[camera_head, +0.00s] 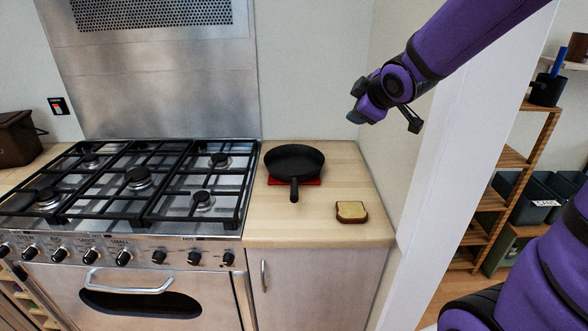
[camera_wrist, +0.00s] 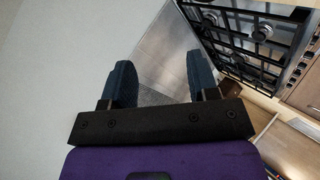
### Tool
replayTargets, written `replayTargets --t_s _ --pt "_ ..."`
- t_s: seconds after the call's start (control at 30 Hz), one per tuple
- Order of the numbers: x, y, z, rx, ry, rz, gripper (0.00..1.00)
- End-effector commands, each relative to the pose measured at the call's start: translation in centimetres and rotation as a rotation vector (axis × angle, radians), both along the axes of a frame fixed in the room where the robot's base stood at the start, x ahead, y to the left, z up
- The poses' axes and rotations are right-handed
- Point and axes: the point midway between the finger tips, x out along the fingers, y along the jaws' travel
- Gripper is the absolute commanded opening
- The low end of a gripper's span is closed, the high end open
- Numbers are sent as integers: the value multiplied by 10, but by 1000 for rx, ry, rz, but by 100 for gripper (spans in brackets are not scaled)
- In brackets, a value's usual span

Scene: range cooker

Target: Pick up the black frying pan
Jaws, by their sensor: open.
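The black frying pan (camera_head: 294,160) sits on a red mat (camera_head: 310,182) on the wooden counter, right of the cooker. Its handle points towards the front of the counter. My gripper (camera_head: 355,117) is raised in the air, above and to the right of the pan, well apart from it. In the wrist view my gripper (camera_wrist: 158,85) shows two dark blue fingers spread apart with nothing between them. The pan does not show in the wrist view.
The range cooker (camera_head: 130,240) with black grates stands left of the pan. A slice of bread (camera_head: 351,211) lies on the counter (camera_head: 275,228) to the pan's front right. A wall (camera_head: 390,100) edges the counter on the right. Wooden shelves (camera_head: 500,190) stand beyond it.

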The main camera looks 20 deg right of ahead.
Motion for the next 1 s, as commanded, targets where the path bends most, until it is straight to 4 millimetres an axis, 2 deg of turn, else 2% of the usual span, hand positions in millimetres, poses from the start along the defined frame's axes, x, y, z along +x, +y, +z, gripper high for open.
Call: replayTargets --t_s 0.03,0.2,0.4,0.57,0.7,0.83,1.0 --pt "16 0 -13 -37 -17 60 54" --pt "59 9 -47 -155 -115 285 54" --pt "90 25 -97 -245 -248 548 54" --pt "99 39 -139 -272 -375 743 54" --pt "96 51 -173 -264 -497 882 54" --pt "88 57 -196 -241 -599 966 54" --pt "79 60 -211 -216 -684 1017 54"
